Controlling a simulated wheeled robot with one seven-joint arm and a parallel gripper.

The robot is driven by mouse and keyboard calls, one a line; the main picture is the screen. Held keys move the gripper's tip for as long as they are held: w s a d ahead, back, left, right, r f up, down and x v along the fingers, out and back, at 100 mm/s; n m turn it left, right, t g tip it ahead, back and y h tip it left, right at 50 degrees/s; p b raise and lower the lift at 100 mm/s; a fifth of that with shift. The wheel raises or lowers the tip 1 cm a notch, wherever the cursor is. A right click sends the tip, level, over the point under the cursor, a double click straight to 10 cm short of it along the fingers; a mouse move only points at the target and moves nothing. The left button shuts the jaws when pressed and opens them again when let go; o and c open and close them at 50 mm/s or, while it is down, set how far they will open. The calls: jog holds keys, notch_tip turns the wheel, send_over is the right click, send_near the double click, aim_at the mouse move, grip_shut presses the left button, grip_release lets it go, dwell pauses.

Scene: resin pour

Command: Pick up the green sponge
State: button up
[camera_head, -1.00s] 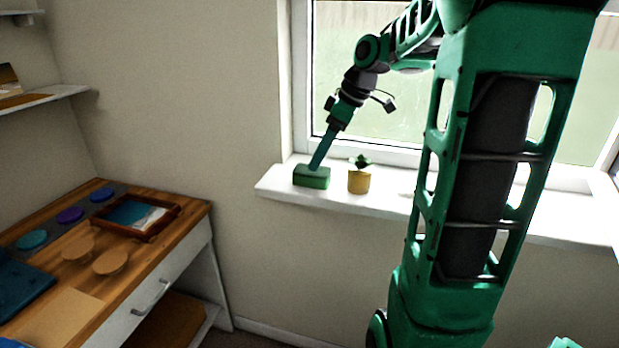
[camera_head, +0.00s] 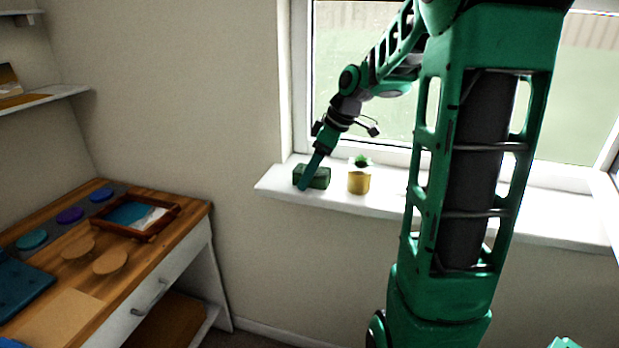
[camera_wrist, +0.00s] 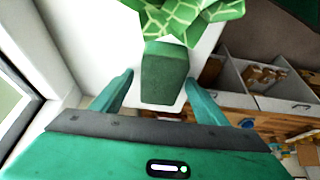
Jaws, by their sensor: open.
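The green sponge (camera_head: 318,178) is a small dark green block on the left part of the white window sill. In the wrist view the sponge (camera_wrist: 165,75) lies between the two teal fingers of my gripper (camera_wrist: 158,92), with a gap showing on each side. My gripper (camera_head: 304,184) is open and reaches down to the sponge in the head view, its finger covering the sponge's left part. Whether a finger touches the sponge cannot be told.
A potted plant in a yellow pot (camera_head: 359,181) stands just right of the sponge; its leaves (camera_wrist: 185,18) show past the sponge in the wrist view. The window sill (camera_head: 400,205) is narrow, with the window behind. A wooden desk (camera_head: 150,262) with a tray (camera_head: 172,222) stands at left.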

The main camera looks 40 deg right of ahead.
aim_at(303, 169)
jog(key=c, duration=1.1)
jog(key=r, duration=0.4)
jog(key=shift+a+r, duration=0.2)
jog(key=shift+r, duration=0.15)
jog(key=s+a+r, duration=0.4)
jog(key=a+r, duration=0.2)
jog(key=a, duration=0.4)
jog(key=shift+s+a+r, duration=0.15)
jog(key=shift+s+a, duration=0.05)
jog(key=shift+s, duration=0.05)
jog(key=shift+o, duration=0.2)
